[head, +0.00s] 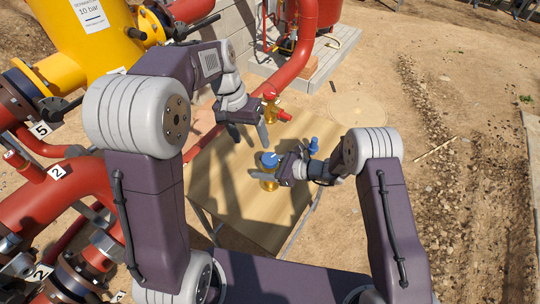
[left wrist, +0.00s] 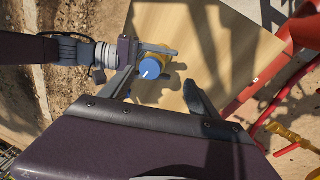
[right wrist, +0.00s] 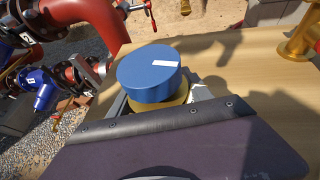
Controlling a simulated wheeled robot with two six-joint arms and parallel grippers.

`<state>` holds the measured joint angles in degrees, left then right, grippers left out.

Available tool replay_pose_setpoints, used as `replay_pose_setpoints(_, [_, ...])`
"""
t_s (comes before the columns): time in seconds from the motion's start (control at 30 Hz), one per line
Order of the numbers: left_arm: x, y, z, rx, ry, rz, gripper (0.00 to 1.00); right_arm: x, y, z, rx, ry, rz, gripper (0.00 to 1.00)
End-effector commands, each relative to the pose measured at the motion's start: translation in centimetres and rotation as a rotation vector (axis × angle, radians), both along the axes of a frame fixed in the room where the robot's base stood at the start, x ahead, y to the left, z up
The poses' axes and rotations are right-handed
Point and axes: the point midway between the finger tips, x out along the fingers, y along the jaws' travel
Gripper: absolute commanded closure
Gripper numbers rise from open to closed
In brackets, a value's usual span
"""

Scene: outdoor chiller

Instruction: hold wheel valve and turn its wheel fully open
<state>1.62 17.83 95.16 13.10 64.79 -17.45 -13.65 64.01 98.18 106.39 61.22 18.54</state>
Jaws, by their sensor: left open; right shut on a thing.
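The wheel valve has a round blue wheel (head: 269,160) with a white mark and a brass body (head: 269,183), above the wooden table. The blue wheel also shows in the left wrist view (left wrist: 150,69) and large in the right wrist view (right wrist: 150,75). My right gripper (head: 284,170) is shut on the brass body just below the wheel. The body's lower part is mostly hidden in the right wrist view. My left gripper (head: 248,133) is open and empty, above and beyond the wheel in the head view. Its fingers appear apart from the wheel.
A wooden table (head: 240,220) lies under both grippers. A brass fitting with red parts (head: 270,95) stands at its far edge. A small blue part (head: 313,146) is at its right side. Red pipes (head: 85,195) and a yellow vessel (head: 95,40) crowd the left.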

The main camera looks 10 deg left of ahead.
Motion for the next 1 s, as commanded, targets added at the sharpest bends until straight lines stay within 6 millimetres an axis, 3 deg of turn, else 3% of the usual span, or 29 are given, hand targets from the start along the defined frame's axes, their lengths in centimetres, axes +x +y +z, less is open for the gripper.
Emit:
replay_pose_setpoints(0.3, [1.3, -0.3, 1.4, 0.140, -0.126, -1.149, 0.29, 0.0, 0.0, 0.0, 0.001, 0.000, 0.000, 1.00])
replay_pose_setpoints(0.47, [2.7, -2.0, 2.0, 0.198, -0.133, -1.560, 0.29, 0.0, 0.0, 0.0, 0.001, 0.000, 0.000, 1.00])
replay_pose_setpoints(0.6, [3.1, -4.8, 1.1, 0.203, -0.125, -1.629, 0.29, 0.0, 0.0, 0.0, 0.001, 0.000, 0.000, 1.00])
replay_pose_setpoints(0.8, [3.0, -5.1, 0.5, 0.201, -0.125, -1.635, 0.29, 0.0, 0.0, 0.0, 0.000, 0.000, 0.000, 1.00])
replay_pose_setpoints(1.0, [2.9, -5.1, -3.7, 0.197, -0.121, -1.633, 0.29, 0.0, 0.0, 0.0, 0.001, 0.000, 0.000, 1.00])
